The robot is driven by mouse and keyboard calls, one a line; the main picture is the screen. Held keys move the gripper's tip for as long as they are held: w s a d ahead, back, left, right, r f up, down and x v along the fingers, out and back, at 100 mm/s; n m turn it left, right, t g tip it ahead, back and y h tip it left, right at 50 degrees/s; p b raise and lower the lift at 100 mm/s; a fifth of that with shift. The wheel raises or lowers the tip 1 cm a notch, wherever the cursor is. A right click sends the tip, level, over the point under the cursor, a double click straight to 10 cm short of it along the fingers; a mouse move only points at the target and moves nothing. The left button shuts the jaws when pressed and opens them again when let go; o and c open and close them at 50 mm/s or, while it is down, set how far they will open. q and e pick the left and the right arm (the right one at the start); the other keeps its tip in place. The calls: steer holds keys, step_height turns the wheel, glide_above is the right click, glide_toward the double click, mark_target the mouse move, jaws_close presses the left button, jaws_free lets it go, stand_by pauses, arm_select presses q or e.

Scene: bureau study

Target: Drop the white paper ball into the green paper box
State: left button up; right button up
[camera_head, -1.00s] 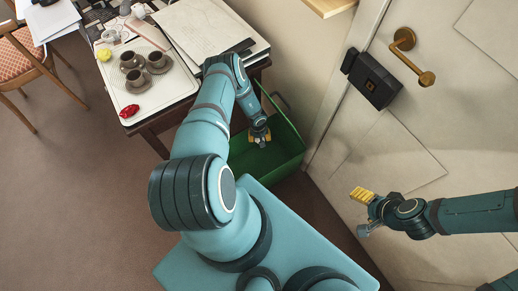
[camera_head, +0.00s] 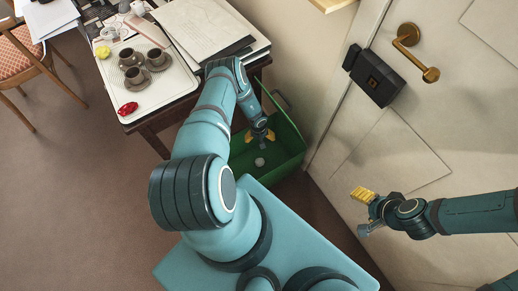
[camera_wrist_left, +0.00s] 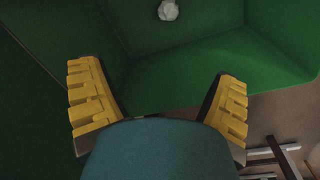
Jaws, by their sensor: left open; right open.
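The green paper box (camera_head: 287,150) stands on the floor between the desk and the door, and its walls fill much of the left wrist view (camera_wrist_left: 215,62). The white paper ball (camera_head: 259,162) is inside the box, below my left gripper; it also shows at the top of the left wrist view (camera_wrist_left: 168,10). My left gripper (camera_head: 260,137) is over the box, open and empty, apart from the ball. My right gripper (camera_head: 363,212) is open and empty in front of the door, to the right of the box.
The desk (camera_head: 160,118) at the upper left carries a tray (camera_head: 178,86) with brown cups, a red object (camera_head: 128,109) and papers (camera_head: 205,30). A chair (camera_head: 30,62) stands at the far left. The door (camera_head: 400,150) with a brass handle is on the right. The floor at lower left is clear.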

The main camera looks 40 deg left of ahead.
arm_select(q)
step_height(320, 180, up, 12)
steer(key=shift+s+a, duration=0.3)
stand_by(0.7)
